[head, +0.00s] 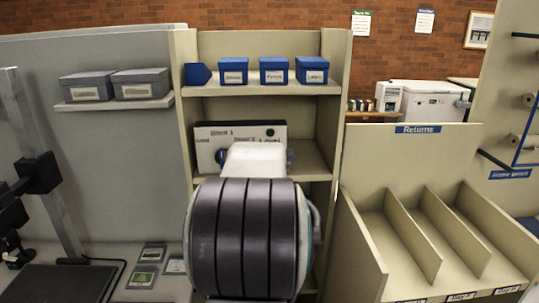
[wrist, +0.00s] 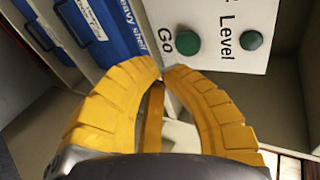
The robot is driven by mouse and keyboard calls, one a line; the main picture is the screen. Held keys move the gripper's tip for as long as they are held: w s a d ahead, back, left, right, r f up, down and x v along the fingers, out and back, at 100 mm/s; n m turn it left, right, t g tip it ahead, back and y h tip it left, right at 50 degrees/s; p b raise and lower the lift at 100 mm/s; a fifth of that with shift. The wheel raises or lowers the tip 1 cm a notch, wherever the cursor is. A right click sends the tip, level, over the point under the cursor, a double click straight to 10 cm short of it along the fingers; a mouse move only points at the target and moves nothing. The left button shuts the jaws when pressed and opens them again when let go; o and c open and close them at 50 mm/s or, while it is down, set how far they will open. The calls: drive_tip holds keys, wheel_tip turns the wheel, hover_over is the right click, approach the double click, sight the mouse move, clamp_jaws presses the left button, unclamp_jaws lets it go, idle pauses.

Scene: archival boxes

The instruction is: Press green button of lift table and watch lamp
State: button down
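A white control panel (head: 240,133) stands on the middle shelf in the head view, partly hidden by my arm. In the wrist view the panel (wrist: 222,15) appears tilted. Its green button (wrist: 188,43) is marked "Go". A dark green round lamp (wrist: 251,40) beside it is marked "Level" and looks unlit. The lamp also shows in the head view (head: 270,132). My gripper (wrist: 164,69) has yellow fingers with their tips together and nothing seen between them. The tips are just below the green button in the picture; whether they touch it I cannot tell.
Blue boxes (head: 274,70) line the upper shelf, and blue boxes (wrist: 110,30) show left in the wrist view. Grey boxes (head: 113,86) sit on a left ledge. A divided returns bin (head: 400,225) stands right. A dark platform (head: 60,284) is at lower left.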

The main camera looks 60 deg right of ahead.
drive_tip(key=shift+w+d+f+p, duration=0.15)
drive_tip(key=shift+w+d+p, duration=0.25)
drive_tip(key=shift+d+p, duration=0.3)
drive_tip(key=shift+w+d+f+p, duration=0.1)
drive_tip(key=shift+w+d+p, duration=0.4)
drive_tip(key=shift+d, duration=0.35)
drive_tip(key=shift+w+d+f+p, duration=0.15)
drive_tip(key=shift+w+d+p, duration=0.2)
drive_tip(key=shift+d+p, duration=0.4)
